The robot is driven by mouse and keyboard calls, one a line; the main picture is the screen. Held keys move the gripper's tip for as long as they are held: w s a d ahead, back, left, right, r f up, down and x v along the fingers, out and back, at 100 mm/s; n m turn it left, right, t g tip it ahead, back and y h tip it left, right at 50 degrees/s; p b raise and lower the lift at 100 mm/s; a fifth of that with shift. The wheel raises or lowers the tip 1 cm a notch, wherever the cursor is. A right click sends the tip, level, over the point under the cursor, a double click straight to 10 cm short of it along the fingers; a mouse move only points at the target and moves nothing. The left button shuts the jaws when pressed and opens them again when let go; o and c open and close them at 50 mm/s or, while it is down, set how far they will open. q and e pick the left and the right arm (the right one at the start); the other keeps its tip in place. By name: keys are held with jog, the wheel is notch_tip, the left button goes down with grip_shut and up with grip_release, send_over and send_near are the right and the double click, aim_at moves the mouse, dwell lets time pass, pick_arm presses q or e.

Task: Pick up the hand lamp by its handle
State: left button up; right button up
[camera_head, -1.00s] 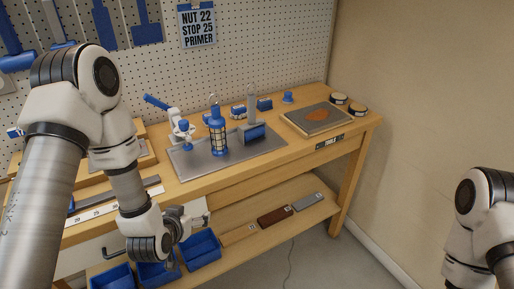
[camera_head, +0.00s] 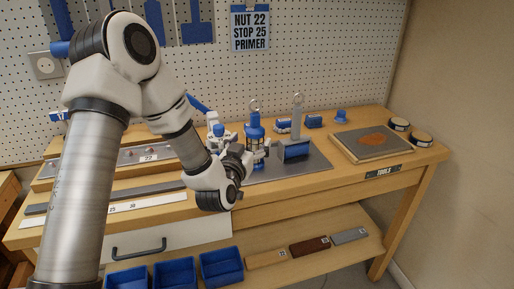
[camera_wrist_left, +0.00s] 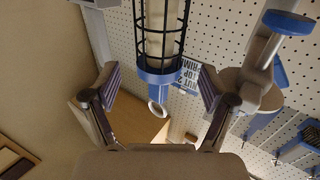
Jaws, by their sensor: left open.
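The hand lamp (camera_head: 255,133) stands upright on a grey mat (camera_head: 306,165) on the bench. It has a blue upper part, a wire cage below and a hook on top. In the left wrist view, its blue part (camera_wrist_left: 158,76) with a ring and the black cage show between my finger pads. My left gripper (camera_head: 256,156) is at the lamp's left front in the head view, covering some of its lower part. In the wrist view my left gripper (camera_wrist_left: 157,82) is open, its fingers apart on both sides of the lamp with visible gaps. My right gripper is out of view.
A white and blue device (camera_head: 215,128) stands close left of the lamp. A grey tool with a blue block (camera_head: 297,151) stands close right. A board (camera_head: 371,143) and tins (camera_head: 421,138) lie farther right. Blue bins (camera_head: 222,266) sit below the bench top.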

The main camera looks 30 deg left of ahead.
aim_at(252, 139)
pick_arm(q)
jog(key=x, duration=0.4)
jog(key=shift+w+f, duration=0.2)
jog(key=shift+w, duration=0.05)
jog(key=shift+s, duration=0.15)
jog(key=shift+r, duration=0.1)
jog(key=c, duration=1.5)
jog(key=shift+p, duration=0.3)
